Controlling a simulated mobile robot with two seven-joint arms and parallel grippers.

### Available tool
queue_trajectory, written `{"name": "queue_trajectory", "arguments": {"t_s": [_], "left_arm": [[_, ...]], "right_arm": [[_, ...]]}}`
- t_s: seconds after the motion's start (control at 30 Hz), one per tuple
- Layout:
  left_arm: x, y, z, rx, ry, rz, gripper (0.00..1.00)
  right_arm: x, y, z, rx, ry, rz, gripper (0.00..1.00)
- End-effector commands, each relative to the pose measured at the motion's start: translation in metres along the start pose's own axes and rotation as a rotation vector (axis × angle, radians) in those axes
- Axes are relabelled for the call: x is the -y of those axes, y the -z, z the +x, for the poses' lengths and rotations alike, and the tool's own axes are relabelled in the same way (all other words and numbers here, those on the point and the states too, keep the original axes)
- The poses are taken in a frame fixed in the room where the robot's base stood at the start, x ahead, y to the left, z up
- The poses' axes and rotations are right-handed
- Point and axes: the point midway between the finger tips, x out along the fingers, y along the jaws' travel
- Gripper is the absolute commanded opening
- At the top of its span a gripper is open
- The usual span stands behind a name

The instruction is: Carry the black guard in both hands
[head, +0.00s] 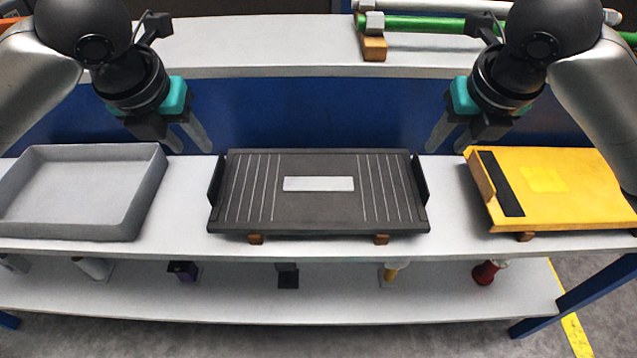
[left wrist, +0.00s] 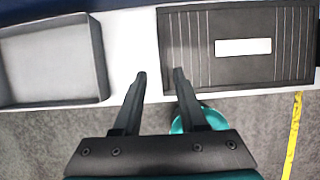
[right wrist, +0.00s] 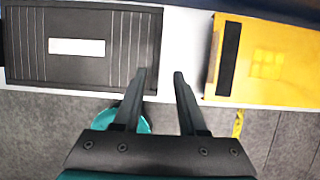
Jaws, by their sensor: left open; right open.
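The black guard (head: 318,208) is a dark ribbed plate with a white label and an upright flange at each end. It rests on small wooden blocks in the middle of the white shelf. It also shows in the left wrist view (left wrist: 240,75) and the right wrist view (right wrist: 75,76). My left gripper (head: 192,149) is open and empty, above and behind the guard's left end. One of its fingers overlaps the guard's edge in the left wrist view. My right gripper (head: 447,150) is open and empty, above and behind the guard's right end. I see no contact.
A grey tray (head: 85,230) stands left of the guard, and a yellow panel (head: 570,190) with a black strip lies right of it. Bare shelf separates them. A raised back shelf (head: 270,45) carries a green bar (head: 425,24). Small items stand on the lower shelf (head: 230,305).

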Motion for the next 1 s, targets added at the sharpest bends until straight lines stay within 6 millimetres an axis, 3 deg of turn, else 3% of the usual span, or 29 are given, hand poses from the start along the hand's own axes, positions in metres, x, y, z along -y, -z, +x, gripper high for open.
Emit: {"name": "queue_trajectory", "arguments": {"t_s": [0.5, 0.7, 1.0], "left_arm": [[0.0, 0.001, 0.101, -0.004, -0.001, -0.001, 0.41], [0.001, 0.001, 0.122, -0.002, 0.001, 0.0, 0.41], [0.0, 0.0, 0.128, 0.001, 0.0, 0.001, 0.41]], "right_arm": [[-0.001, 0.001, 0.101, -0.005, -0.001, 0.001, 0.41], [-0.001, 0.0, 0.122, -0.001, 0.0, 0.0, 0.41], [-0.001, 0.0, 0.128, 0.0, -0.001, 0.0, 0.41]]}}
